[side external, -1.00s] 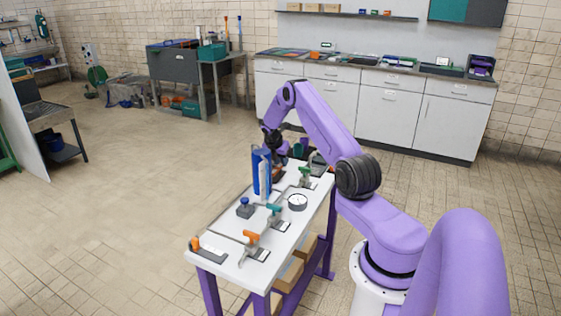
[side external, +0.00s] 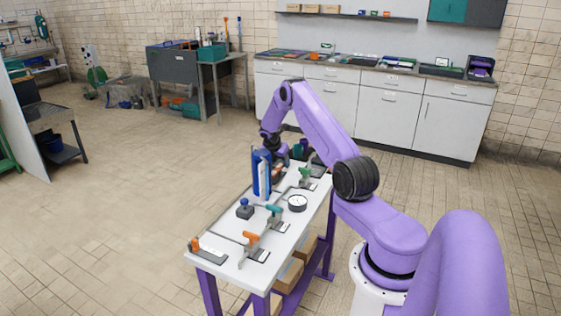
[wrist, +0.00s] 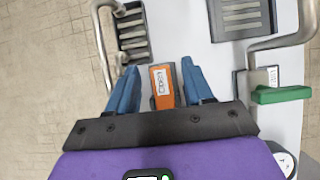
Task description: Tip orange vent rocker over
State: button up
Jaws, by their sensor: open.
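My gripper (wrist: 159,68) is open, with one blue finger on each side of the rocker. Narrow gaps show between rocker and fingers, so I see no grip on it. In the side view my gripper (side external: 278,167) is low over the far end of the white table (side external: 218,243). There the rocker is mostly hidden, and its tilt is hard to tell.
A green-handled lever (wrist: 281,94) is right of the rocker; a metal pipe handle with a dark grate (wrist: 133,34) is at upper left. A tall blue-and-white piece (side external: 262,174) stands close by. A round gauge (side external: 297,203) and orange lever (side external: 251,237) are nearer the camera.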

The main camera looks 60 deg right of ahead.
aim_at(280, 165)
jog(key=shift+r, duration=0.5)
notch_tip(280, 165, up, 3)
jog(key=shift+f, duration=0.2)
jog(key=s+a+r, duration=0.9)
jog(key=s, duration=0.1)
jog(key=shift+a+r, duration=0.2)
jog(key=shift+a, duration=0.15)
jog(key=w+d+r+y, duration=0.1)
jog(key=w+d, duration=0.1)
jog(key=w, duration=0.3)
jog(key=w+d+r, duration=0.2)
jog(key=w, duration=0.3)
jog(key=shift+y, duration=0.3)
jog(key=x, duration=1.7)
jog(key=shift+f, duration=0.3)
jog(key=shift+c, duration=0.3)
